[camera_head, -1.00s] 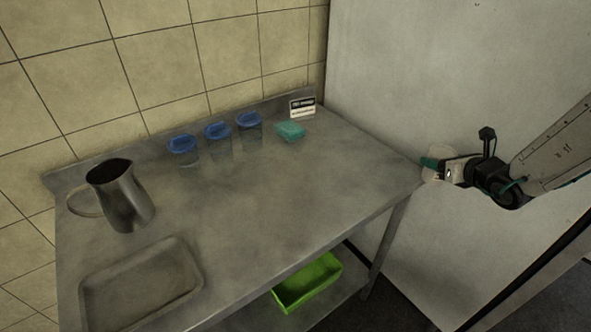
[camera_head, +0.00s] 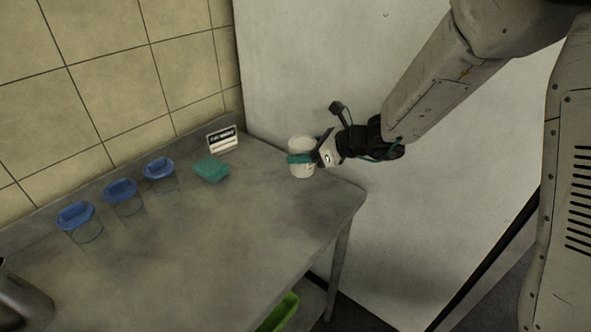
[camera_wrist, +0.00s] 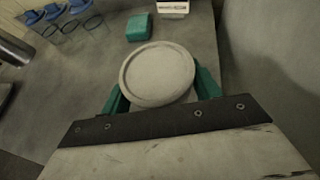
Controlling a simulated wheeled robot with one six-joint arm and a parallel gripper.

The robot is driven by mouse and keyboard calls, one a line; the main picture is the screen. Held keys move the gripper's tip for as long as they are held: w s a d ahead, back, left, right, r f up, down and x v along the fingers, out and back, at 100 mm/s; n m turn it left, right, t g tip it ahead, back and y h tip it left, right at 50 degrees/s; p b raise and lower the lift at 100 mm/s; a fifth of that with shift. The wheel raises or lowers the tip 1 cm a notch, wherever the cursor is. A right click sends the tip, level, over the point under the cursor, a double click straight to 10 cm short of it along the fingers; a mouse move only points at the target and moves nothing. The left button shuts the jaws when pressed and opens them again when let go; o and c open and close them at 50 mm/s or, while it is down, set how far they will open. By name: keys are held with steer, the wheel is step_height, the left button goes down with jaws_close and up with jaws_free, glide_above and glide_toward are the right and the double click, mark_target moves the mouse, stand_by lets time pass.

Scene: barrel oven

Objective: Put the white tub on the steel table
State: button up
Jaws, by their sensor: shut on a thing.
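The white tub (camera_head: 301,143) is upright in my gripper (camera_head: 300,158), near the right back part of the steel table (camera_head: 230,235). The green fingers are shut around its sides. In the wrist view the tub's round lid (camera_wrist: 158,73) shows between the two green fingers (camera_wrist: 160,92), with the tabletop behind it. I cannot tell whether the tub's base touches the table or hangs just above it.
A green sponge-like block (camera_head: 211,169) and a small sign (camera_head: 222,138) stand left of the tub. Several blue-lidded containers (camera_head: 122,196) line the back. A metal jug (camera_head: 22,300) is at lower left. A green bin (camera_head: 279,312) sits below. The front tabletop is clear.

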mark_target(303, 168)
steer(key=shift+f, duration=2.65)
steer(key=shift+f, duration=0.15)
steer(key=o, duration=1.3)
steer(key=shift+s, duration=0.1)
